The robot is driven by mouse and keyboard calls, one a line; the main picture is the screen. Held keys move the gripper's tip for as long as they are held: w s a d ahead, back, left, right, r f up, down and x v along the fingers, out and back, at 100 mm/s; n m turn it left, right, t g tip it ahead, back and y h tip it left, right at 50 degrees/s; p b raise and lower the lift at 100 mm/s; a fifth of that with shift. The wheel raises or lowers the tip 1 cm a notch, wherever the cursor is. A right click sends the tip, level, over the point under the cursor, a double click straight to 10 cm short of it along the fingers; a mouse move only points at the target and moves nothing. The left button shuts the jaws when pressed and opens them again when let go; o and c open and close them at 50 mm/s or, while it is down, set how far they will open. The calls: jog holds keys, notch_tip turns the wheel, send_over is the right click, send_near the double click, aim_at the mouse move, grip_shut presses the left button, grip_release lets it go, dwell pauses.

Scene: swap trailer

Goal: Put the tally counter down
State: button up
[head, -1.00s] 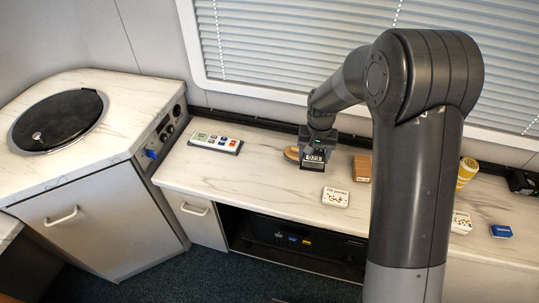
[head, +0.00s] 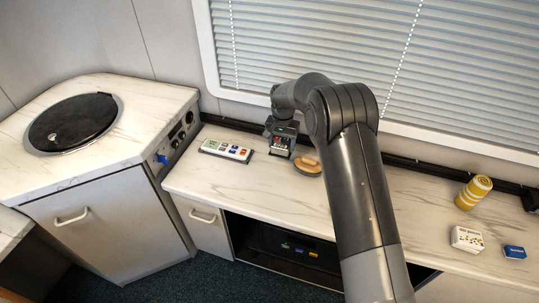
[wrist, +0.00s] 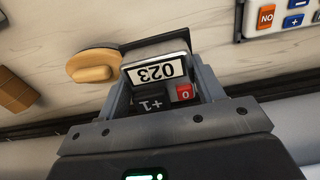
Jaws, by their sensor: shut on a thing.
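In the head view, my gripper (head: 281,145) holds the tally counter (head: 279,152) at the back of the marbled counter (head: 330,200), between the calculator-like keypad and a round wooden-topped object. I cannot tell whether the tally counter touches the surface.
A white keypad device (head: 226,150) lies to the left; a round object with a wooden top (head: 308,165) sits close on the right. Open surface lies in front.

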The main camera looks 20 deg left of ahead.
jog(key=a+f, duration=0.1)
jog(key=a, duration=0.2)
jog(key=a+f, duration=0.1)
jog(key=shift+a+f, duration=0.3)
jog(key=shift+f, duration=2.05)
jog(key=o, duration=1.3)
jog(key=shift+f, duration=0.15)
jog(key=shift+c, duration=0.2)
